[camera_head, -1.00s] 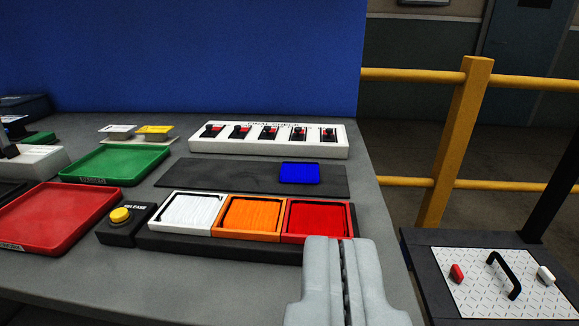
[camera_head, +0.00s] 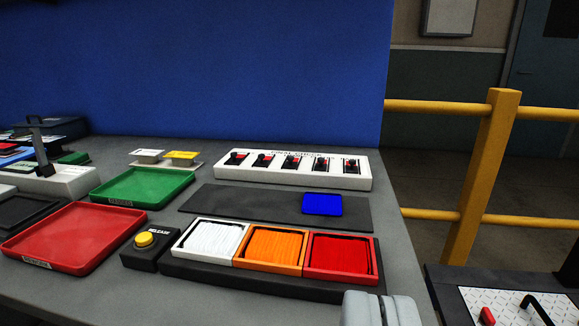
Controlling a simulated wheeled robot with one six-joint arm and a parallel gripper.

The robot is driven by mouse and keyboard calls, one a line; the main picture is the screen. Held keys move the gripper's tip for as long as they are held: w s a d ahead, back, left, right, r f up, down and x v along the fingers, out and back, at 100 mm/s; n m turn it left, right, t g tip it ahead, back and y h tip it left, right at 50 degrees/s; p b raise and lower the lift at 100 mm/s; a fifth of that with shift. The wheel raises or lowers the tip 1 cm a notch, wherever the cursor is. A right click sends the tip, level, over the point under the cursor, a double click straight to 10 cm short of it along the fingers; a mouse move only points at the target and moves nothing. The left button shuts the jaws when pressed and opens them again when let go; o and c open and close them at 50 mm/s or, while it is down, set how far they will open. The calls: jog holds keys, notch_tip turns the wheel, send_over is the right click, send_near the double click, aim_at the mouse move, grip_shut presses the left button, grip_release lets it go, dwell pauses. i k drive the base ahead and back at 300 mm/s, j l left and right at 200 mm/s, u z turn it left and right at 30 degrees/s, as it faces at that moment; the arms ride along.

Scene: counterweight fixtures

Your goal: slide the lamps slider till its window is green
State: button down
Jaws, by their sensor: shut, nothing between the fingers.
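A white panel (camera_head: 300,178) at the back of the grey table carries a row of several black slider knobs (camera_head: 292,162). Its heading seems to read "FINAL CHECK". Small red patches show beside the knobs, and I see no green there. The small labels are too blurred to tell which one is the lamps slider. My gripper (camera_head: 383,308) shows at the bottom edge, right of centre, with its pale grey fingers together and empty. It is in front of the table's near right part, well short of the panel and touching none of its knobs.
A dark mat with a blue square (camera_head: 322,204) lies before the panel. Nearer are white, orange and red trays (camera_head: 342,275) and a yellow release button (camera_head: 145,240). Green (camera_head: 143,203) and red trays (camera_head: 70,267) stand left. A yellow railing (camera_head: 480,180) is at the right.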

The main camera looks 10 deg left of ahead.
aim_at(291, 165)
jog(key=i+j, duration=0.65)
jog(key=i, duration=0.1)
